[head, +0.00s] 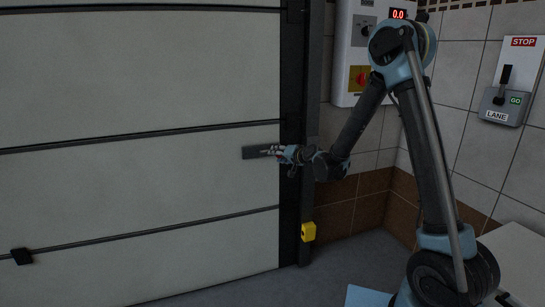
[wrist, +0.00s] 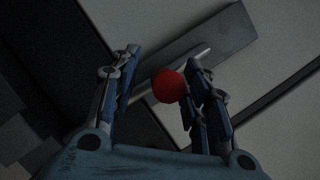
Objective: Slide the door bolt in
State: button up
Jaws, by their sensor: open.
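The door bolt shows in the wrist view as a slim metal rod (wrist: 192,62) with a round red knob (wrist: 168,86), lying along a grey mounting plate (wrist: 215,40). In the head view the plate (head: 258,152) is at the right edge of the large pale door (head: 140,70); the knob and rod are not clear there. My gripper (head: 284,153) reaches the plate from the right. In the wrist view my gripper (wrist: 160,92) is open, with the red knob between its fingers, closer to the right finger. Whether a finger touches the knob cannot be told.
A dark vertical door frame (head: 293,120) stands right of the door, with a yellow box (head: 308,231) low on it. A control box (head: 360,50) with a red-yellow switch and a lever panel (head: 505,100) are on the tiled wall. Floor before the door is clear.

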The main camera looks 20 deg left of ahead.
jog(key=v, duration=1.2)
jog(key=shift+f, duration=0.15)
jog(key=shift+d, duration=0.15)
